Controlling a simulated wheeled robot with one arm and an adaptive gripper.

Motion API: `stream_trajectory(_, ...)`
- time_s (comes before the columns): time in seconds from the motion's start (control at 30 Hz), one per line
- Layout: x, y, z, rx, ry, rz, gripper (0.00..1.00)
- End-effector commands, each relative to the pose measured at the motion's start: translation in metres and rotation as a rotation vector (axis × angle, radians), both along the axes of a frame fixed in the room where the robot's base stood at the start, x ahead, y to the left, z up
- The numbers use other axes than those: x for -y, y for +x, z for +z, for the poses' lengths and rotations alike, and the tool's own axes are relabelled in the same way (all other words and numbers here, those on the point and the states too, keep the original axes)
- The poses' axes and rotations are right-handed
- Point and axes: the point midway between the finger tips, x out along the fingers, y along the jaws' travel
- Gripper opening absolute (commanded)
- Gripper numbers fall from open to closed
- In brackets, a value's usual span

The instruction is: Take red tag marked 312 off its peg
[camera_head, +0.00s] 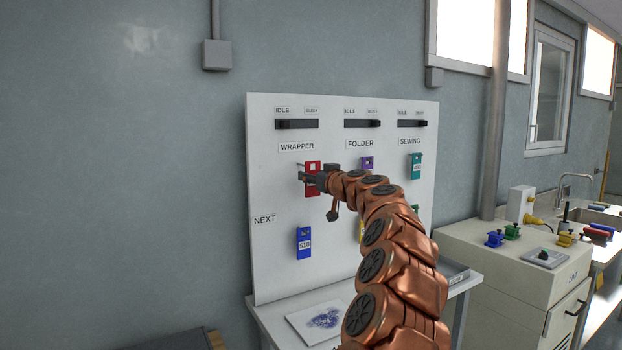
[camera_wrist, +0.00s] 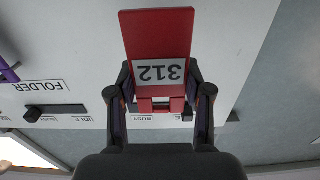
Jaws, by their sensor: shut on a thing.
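The red tag marked 312 (camera_wrist: 158,38) hangs under the WRAPPER label on the white board (camera_head: 268,260). It also shows in the head view (camera_head: 312,190), partly covered by my gripper. My gripper (camera_wrist: 161,100) is shut on the tag, with one finger on each side of its slotted end. The number reads upside down in the wrist view. In the head view my gripper (camera_head: 316,178) reaches the tag from the right. The peg behind the tag is mostly hidden, so I cannot tell whether the tag is still on it.
A blue tag marked 518 (camera_head: 304,243) hangs below, by NEXT. A purple tag (camera_head: 367,163) and a teal tag (camera_head: 415,166) hang to the right. My arm hides part of a yellow tag. Black sliders (camera_head: 297,124) line the board's top. Open space lies left of the board.

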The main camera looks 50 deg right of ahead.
Motion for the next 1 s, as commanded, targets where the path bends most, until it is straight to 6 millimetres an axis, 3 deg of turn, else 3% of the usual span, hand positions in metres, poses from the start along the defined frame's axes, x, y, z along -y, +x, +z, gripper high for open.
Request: stream_trajectory(1.0,-0.009,-0.031,0.000,0.002,-0.002,-0.001,0.17)
